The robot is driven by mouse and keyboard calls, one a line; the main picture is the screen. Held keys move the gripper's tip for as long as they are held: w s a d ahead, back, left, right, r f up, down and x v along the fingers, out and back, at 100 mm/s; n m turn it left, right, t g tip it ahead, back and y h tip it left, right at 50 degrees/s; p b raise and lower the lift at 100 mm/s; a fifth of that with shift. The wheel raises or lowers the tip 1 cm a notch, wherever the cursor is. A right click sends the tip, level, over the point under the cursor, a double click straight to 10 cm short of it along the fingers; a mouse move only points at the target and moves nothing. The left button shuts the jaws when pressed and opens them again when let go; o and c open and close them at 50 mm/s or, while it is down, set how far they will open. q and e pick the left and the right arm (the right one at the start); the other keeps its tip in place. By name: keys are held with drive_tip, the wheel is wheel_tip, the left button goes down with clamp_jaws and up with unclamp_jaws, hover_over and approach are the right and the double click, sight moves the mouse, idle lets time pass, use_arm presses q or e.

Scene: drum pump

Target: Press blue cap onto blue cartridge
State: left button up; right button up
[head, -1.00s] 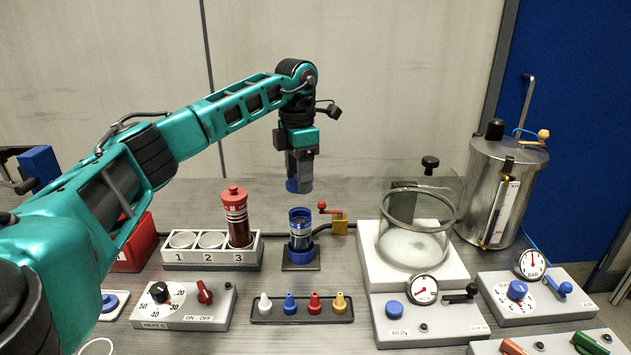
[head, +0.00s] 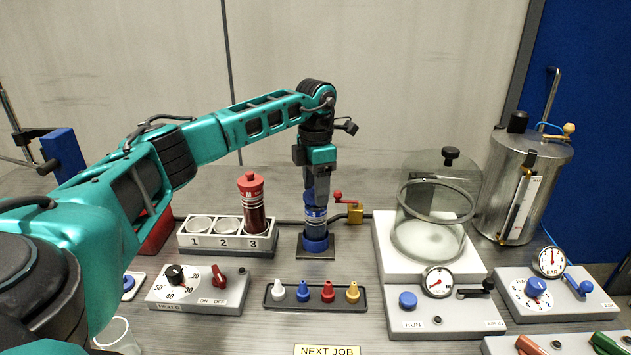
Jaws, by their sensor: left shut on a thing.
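The blue cartridge (head: 316,229) stands upright in a blue collar on a small dark base (head: 316,256), in the middle of the bench. My left gripper (head: 316,197) points straight down directly over the cartridge and is shut on the blue cap (head: 315,211). The cap is at the top of the cartridge and seems to touch it; the fingers partly hide it, and I cannot tell how far it is seated. My right gripper is not in view.
A white rack (head: 187,244) with a red-capped cartridge (head: 252,208) in slot 3 stands close on the left. A brass valve with a red handle (head: 355,211) is close on the right. A tray of coloured nozzles (head: 316,304) lies in front, a glass bell jar (head: 435,200) further right.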

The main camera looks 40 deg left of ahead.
use_arm(q)
drive_tip(key=shift+p, duration=0.4)
idle(0.6)
drive_tip(key=shift+f, duration=0.2)
idle(1.6)
drive_tip(key=o, duration=1.3)
drive_tip(key=shift+r, duration=0.1)
drive_tip(key=shift+r, duration=3.45)
drive_tip(key=shift+c, duration=0.2)
clamp_jaws()
